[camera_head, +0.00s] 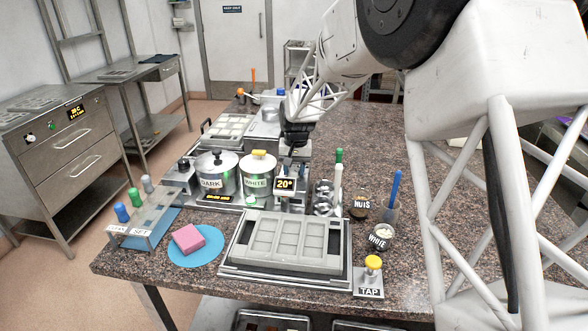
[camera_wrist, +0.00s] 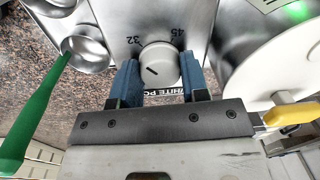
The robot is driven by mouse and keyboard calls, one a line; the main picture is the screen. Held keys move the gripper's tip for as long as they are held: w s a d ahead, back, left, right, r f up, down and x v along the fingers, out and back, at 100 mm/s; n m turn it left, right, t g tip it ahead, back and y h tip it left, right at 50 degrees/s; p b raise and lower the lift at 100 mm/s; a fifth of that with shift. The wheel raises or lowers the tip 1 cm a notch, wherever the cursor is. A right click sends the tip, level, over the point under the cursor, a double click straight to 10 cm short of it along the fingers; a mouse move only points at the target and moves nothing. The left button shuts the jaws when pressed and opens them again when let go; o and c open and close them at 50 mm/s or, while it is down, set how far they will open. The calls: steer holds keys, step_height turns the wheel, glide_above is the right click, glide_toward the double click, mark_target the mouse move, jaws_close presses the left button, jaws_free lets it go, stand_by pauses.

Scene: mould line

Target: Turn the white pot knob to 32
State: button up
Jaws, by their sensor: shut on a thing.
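The white pot knob (camera_wrist: 161,62) is a pale round knob on a grey metal panel in the wrist view. The numbers 32 and 45 show above it, 32 at upper left and 45 at upper right. A short dark pointer line on its face slants toward the left, not at either number. The blue fingers of my gripper (camera_wrist: 159,74) stand on both sides of the knob, shut on it. In the head view my gripper (camera_head: 294,152) comes down behind the display (camera_head: 285,184), which reads 20°. The knob is hidden there. The white pot (camera_head: 257,178) stands left of it.
The dark pot (camera_head: 216,178) stands left of the white pot. A mould (camera_head: 290,244) lies in front, with a pink block (camera_head: 188,238) on a blue disc to its left. Small cups and a green-handled tool (camera_wrist: 28,120) are close to the knob.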

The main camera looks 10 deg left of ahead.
mark_target(295, 169)
stand_by(0.3)
steer(key=o, duration=0.9)
steer(key=shift+r, duration=0.1)
steer(key=shift+d+r, duration=0.2)
steer(key=shift+r, duration=3.6)
